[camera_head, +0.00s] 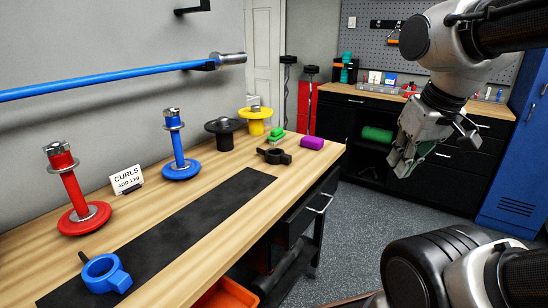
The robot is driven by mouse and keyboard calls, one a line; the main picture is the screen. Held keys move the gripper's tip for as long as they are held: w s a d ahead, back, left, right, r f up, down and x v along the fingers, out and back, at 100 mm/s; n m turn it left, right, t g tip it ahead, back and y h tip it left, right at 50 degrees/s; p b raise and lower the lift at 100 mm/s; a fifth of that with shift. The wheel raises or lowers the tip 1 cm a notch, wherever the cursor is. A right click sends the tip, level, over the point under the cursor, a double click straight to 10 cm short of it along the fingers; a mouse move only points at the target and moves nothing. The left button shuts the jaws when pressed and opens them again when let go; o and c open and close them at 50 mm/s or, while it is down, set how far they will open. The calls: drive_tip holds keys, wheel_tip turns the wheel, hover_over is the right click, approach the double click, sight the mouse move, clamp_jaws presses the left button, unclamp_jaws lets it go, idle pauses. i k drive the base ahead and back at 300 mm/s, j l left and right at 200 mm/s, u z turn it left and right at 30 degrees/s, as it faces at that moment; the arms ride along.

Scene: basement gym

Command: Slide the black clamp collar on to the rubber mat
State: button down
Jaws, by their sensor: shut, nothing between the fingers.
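The black clamp collar (274,156) lies on the wooden bench, just beyond the far end of the rubber mat and apart from it. The rubber mat (186,235) is a long dark strip running along the bench towards the lower left. My gripper (400,168) is shut and empty. In the picture it hangs to the right of the bench, over the floor and clear of the collar.
A blue collar (106,274) sits at the mat's near end. Red (75,205) and blue (180,155) weight stands and a sign (126,179) line the back. A purple cylinder (312,143) and green object (276,136) lie near the black collar.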

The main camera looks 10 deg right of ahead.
sight(273, 156)
drive_tip(key=i+l+u, duration=0.1)
drive_tip(key=u, duration=0.5)
drive_tip(key=i+l+u, duration=0.15)
drive_tip(key=l+u, duration=0.2)
drive_tip(key=l, duration=0.4)
drive_tip(key=l+u, duration=0.35)
drive_tip(key=l, duration=0.35)
drive_tip(key=i+l, duration=0.1)
drive_tip(key=l, duration=0.85)
drive_tip(key=l+u, duration=0.1)
drive_tip(key=l, duration=0.9)
drive_tip(key=i, duration=0.05)
